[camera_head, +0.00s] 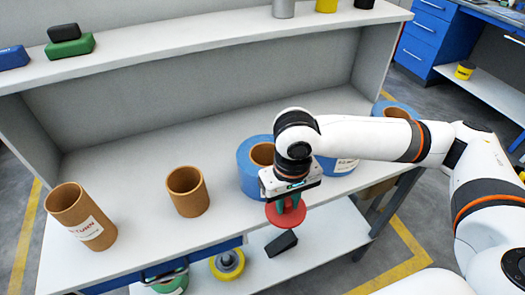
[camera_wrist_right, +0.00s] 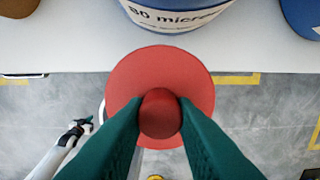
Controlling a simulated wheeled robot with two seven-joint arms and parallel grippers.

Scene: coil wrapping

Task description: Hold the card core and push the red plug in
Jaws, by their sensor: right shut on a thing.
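A red plug with a round disc and a knob (camera_head: 282,213) is beyond the front edge of the bench top in the head view. My right gripper (camera_head: 292,203) is shut on its knob; the red disc faces the right wrist camera (camera_wrist_right: 160,75) between green fingers. A bare brown card core (camera_head: 187,193) stands upright mid-bench. Another card core (camera_head: 80,215), with a white label, stands at the left. Both are apart from my gripper. What seems my left gripper (camera_wrist_right: 78,128) shows small in the wrist view, its jaws unclear; it is not in the head view.
A blue roll (camera_head: 247,178) with a brown core stands close behind my right gripper; more blue rolls stand to its right, partly hidden by my arm. A black block (camera_head: 282,243) and a yellow-and-grey round item (camera_head: 227,264) are on the lower shelf. The bench top (camera_head: 140,190) is clear between the cores.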

